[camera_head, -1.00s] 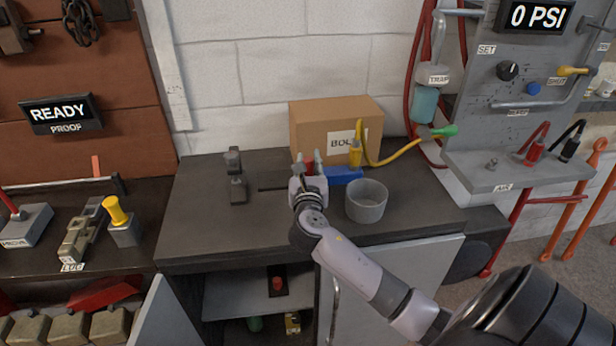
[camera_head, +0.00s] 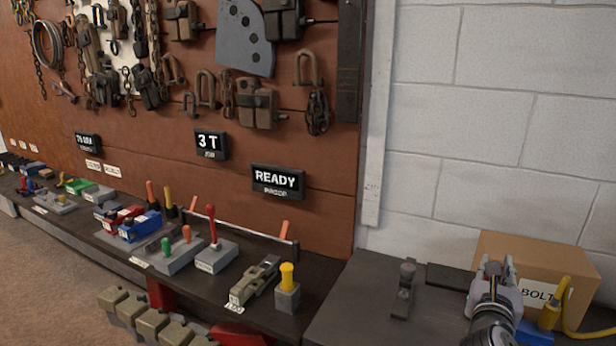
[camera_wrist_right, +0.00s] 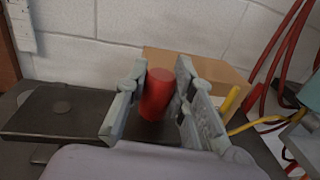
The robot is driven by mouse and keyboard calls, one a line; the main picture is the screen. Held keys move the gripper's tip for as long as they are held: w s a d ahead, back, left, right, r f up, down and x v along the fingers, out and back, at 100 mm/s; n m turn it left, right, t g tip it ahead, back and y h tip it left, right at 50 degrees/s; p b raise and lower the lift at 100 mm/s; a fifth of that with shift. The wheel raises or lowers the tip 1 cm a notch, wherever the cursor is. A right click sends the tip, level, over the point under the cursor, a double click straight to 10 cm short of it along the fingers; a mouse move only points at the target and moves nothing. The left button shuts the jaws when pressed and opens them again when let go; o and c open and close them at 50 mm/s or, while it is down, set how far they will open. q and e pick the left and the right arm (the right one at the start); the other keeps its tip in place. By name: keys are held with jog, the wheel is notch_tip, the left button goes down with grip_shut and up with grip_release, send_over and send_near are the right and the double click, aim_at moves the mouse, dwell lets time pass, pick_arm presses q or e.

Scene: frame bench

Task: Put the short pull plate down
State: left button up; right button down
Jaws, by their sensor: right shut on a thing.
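The short pull plate shows as an upright red cylindrical grip (camera_wrist_right: 157,95) between the jaws of my right gripper (camera_wrist_right: 152,100) in the right wrist view. A dark surface lies just under the grip. A dark flat slab (camera_wrist_right: 50,112) with a small round mark extends to the left behind one finger; I cannot tell whether it joins the grip. In the head view my right gripper (camera_head: 494,272) is low over the grey bench, in front of the cardboard box, and its fingers mostly hide the grip. The slab (camera_head: 450,277) also shows there. My left gripper is out of view.
The cardboard box (camera_head: 530,255) stands behind my gripper. A yellow hose (camera_head: 565,305) and a blue block (camera_head: 532,334) are close on its right. The bench (camera_head: 350,315) is bare around that fixture.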

jog(key=s+a+f+n+t+y, duration=0.1)
jog(key=s+a+f+n+y, duration=0.2)
jog(key=a, duration=0.4)
jog(key=s+a+f+n+t+y, duration=0.1)
jog(key=s+a+f+n+y, duration=0.1)
jog(key=s+a+y, duration=0.45)
jog(key=s+a+f+n+t+y, duration=0.1)
jog(key=s+a+f+n, duration=0.15)
jog(key=a, duration=0.65)
jog(key=s+f, duration=0.3)
jog(key=s, duration=0.5)
jog(key=shift+f, duration=0.3)
jog(key=shift+s+d+m, duration=0.1)
jog(key=shift+m, duration=0.15)
